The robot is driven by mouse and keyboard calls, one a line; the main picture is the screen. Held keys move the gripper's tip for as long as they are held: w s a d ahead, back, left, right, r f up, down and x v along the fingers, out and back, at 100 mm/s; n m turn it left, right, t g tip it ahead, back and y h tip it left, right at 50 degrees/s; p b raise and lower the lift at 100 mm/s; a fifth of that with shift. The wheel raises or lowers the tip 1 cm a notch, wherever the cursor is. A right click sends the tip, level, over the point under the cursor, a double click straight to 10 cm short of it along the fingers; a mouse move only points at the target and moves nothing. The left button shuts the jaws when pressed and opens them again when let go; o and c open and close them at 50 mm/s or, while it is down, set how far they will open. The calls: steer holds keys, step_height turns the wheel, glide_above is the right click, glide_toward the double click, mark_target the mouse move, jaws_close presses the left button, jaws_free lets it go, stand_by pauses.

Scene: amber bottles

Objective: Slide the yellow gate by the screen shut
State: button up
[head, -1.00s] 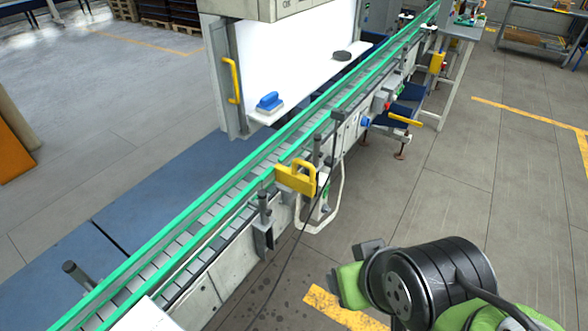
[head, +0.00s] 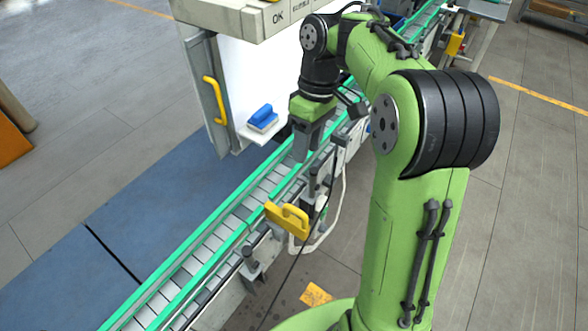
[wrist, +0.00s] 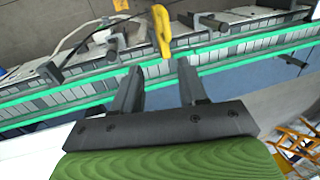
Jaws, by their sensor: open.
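The yellow gate (head: 288,220) is a plate with a loop handle at the right-hand side of the conveyor. The belt beside it looks uncovered. The gate also shows in the wrist view (wrist: 162,32), beyond my fingertips. My gripper (head: 303,158) is above the conveyor, farther along the line than the gate, pointing down. Its jaws are open and empty, as the wrist view (wrist: 156,84) shows, and apart from the gate. The white screen panel (head: 243,75) stands left of the belt, partly hidden by my arm.
Green rails (head: 185,270) edge the conveyor. A blue block (head: 263,116) sits on a white ledge by the panel. A yellow door handle (head: 213,100) is left of it. Posts and a dark cable run near the gate. Another yellow piece (head: 455,44) is far right.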

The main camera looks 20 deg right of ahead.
steer(key=b, duration=0.3)
glide_toward(296, 209)
steer(key=f, duration=0.2)
steer(key=f+b, duration=0.1)
steer(key=f, duration=0.2)
steer(key=s+a+f+b, duration=0.1)
steer(key=f, duration=0.1)
steer(key=shift+a+f, duration=0.1)
steer(key=shift+f, duration=0.5)
jaws_close()
